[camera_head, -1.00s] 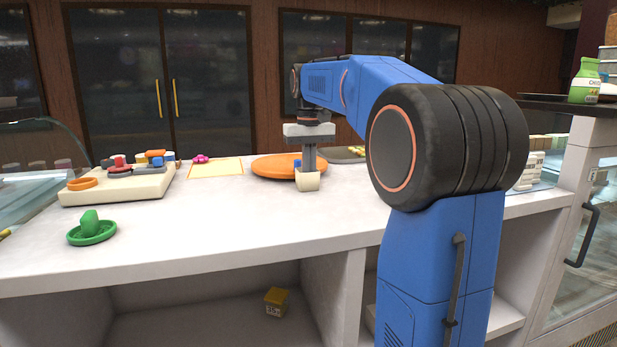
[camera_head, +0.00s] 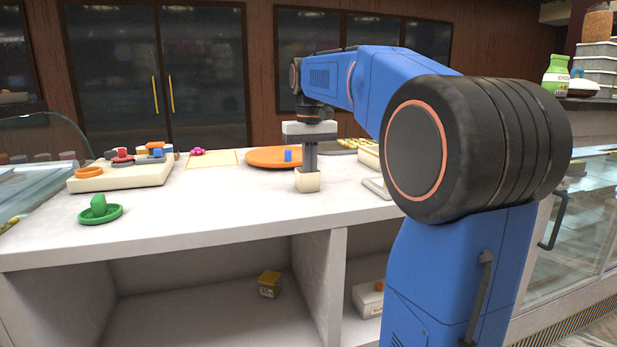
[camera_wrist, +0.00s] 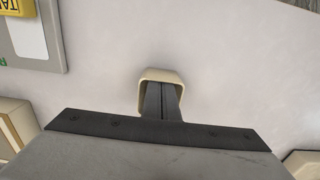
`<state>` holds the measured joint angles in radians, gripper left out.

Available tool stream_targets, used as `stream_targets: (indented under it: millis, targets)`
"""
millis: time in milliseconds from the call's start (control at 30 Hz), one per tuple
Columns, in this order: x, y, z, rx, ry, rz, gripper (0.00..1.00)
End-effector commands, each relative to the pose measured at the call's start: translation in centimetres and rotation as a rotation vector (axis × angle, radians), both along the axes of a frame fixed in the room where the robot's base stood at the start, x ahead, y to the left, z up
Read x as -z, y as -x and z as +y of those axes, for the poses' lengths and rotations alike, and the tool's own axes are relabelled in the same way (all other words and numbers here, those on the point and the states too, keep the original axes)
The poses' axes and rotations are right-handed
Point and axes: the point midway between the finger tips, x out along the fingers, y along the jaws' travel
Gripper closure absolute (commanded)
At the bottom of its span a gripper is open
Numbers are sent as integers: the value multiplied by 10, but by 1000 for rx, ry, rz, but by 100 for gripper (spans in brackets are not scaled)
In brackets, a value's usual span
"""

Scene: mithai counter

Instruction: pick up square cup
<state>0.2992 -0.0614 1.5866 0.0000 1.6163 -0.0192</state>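The square cup (camera_head: 308,182) is small, cream and upright, at the tip of my gripper over the white counter in the head view. In the wrist view its open rim (camera_wrist: 162,74) shows around the fingertips. My gripper (camera_head: 310,166) points straight down with both fingers in the mouth of the cup. The fingers (camera_wrist: 162,98) are close together with only a thin dark line between them. The cup goes along with them. How the fingers bear on its walls is hidden, and I cannot tell whether its base touches the counter.
An orange round board (camera_head: 262,157) with a small blue piece (camera_head: 288,155) lies behind the cup. A cream block (camera_head: 120,179) with several small pieces stands at left, with a green dish (camera_head: 118,216) in front. A grey tray (camera_head: 376,187) lies to the right. The front middle of the counter is clear.

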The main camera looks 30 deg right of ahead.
Motion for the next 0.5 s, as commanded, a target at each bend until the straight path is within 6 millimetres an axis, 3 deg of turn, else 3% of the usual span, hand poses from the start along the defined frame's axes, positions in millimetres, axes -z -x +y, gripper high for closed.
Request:
stream_targets:
  millis: [267, 500]
  targets:
    - [0, 26, 8, 0, 0, 0, 100]
    - [0, 60, 17, 0, 0, -1, 100]
